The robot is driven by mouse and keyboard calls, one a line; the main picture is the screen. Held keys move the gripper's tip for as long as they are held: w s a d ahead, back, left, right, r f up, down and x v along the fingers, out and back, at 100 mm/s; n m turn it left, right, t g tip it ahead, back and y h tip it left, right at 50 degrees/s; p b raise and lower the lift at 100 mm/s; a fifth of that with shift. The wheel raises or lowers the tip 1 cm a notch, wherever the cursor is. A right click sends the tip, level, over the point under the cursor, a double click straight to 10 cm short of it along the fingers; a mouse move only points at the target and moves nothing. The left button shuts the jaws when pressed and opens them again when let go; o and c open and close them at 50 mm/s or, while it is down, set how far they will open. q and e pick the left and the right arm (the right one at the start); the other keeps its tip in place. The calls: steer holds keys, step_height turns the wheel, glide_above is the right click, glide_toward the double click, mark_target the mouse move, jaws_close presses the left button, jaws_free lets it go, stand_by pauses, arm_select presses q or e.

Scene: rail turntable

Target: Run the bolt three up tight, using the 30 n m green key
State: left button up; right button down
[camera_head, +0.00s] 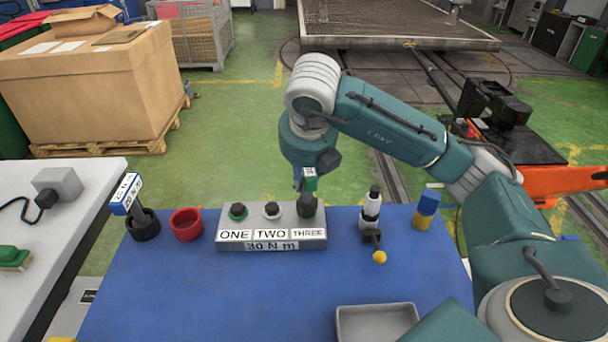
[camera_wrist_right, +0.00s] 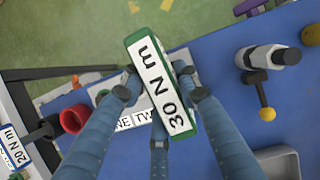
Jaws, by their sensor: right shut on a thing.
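The grey bolt block (camera_head: 222,240) stands on the blue table, marked ONE, TWO, THREE and 30 N m. Bolt one (camera_head: 238,211) has a green ring and bolt two (camera_head: 271,210) a pale one. My right gripper (camera_head: 308,174) is shut on the green key (camera_head: 311,184), upright above position three. The key's dark lower end is at bolt three, which it hides; I cannot tell how fully it is seated. In the right wrist view the green key (camera_wrist_right: 160,85) shows its 30 N m label between the fingers. My left gripper is out of view.
A blue 20 N m key (camera_head: 127,194) stands in a black holder (camera_head: 143,228). A red holder (camera_head: 187,224) is empty. The front-left table is clear.

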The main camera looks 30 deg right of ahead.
steer(key=shift+r, duration=0.2)
steer(key=shift+r+p, duration=1.6)
steer(key=shift+r, duration=0.8)
steer(key=shift+f, duration=0.1)
